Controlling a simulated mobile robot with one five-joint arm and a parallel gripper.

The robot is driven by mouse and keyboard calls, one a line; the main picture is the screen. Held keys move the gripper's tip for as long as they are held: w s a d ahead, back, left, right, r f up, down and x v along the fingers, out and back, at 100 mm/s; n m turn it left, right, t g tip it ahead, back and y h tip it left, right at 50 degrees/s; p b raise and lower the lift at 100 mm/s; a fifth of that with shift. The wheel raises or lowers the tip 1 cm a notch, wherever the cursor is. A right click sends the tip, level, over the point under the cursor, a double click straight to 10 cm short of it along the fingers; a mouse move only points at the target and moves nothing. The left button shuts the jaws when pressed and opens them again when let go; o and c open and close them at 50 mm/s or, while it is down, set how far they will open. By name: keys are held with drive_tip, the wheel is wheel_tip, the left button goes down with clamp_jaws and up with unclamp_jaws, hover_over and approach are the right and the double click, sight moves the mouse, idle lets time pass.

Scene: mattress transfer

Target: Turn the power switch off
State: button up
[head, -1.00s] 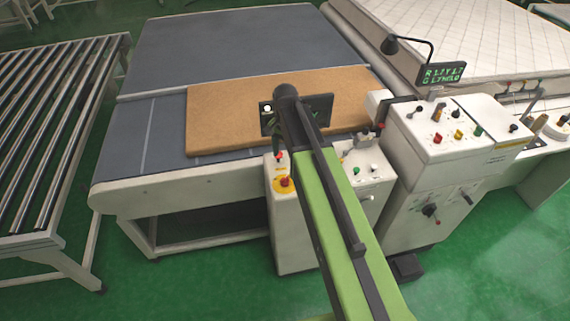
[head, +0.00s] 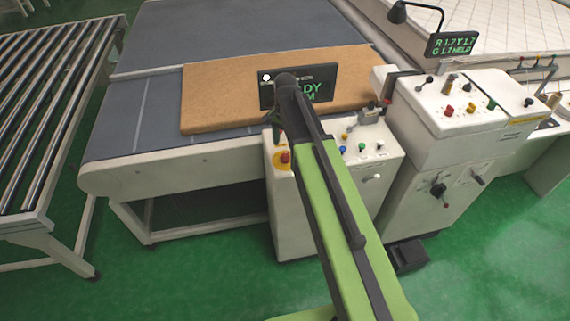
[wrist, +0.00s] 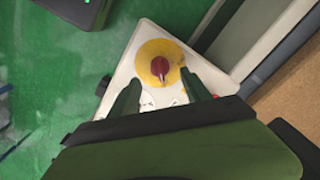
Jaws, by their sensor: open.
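A red knob on a round yellow plate (head: 284,159) sits on the top of the white control box, at its left end. The frames show no readable label on it, so I cannot tell for sure that it is the power switch. In the wrist view the red knob (wrist: 160,67) has a pale mark on its near side and lies between and just beyond my fingertips. My gripper (wrist: 160,79) is open and empty, its two dark green fingers apart. In the head view my gripper (head: 277,128) is above the knob, partly hidden by my arm.
The white control box (head: 300,220) also carries blue and green buttons and a small lever. A taller white cabinet (head: 425,150) with knobs stands to its right. A brown board (head: 215,95) lies on the conveyor behind. A dark display (head: 320,85) is partly behind my arm.

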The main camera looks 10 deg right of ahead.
sight(285, 154)
wheel_tip(285, 154, down, 6)
drive_tip(key=b, duration=0.4)
drive_tip(key=shift+f+b, duration=0.15)
drive_tip(key=shift+b, duration=0.2)
clamp_jaws()
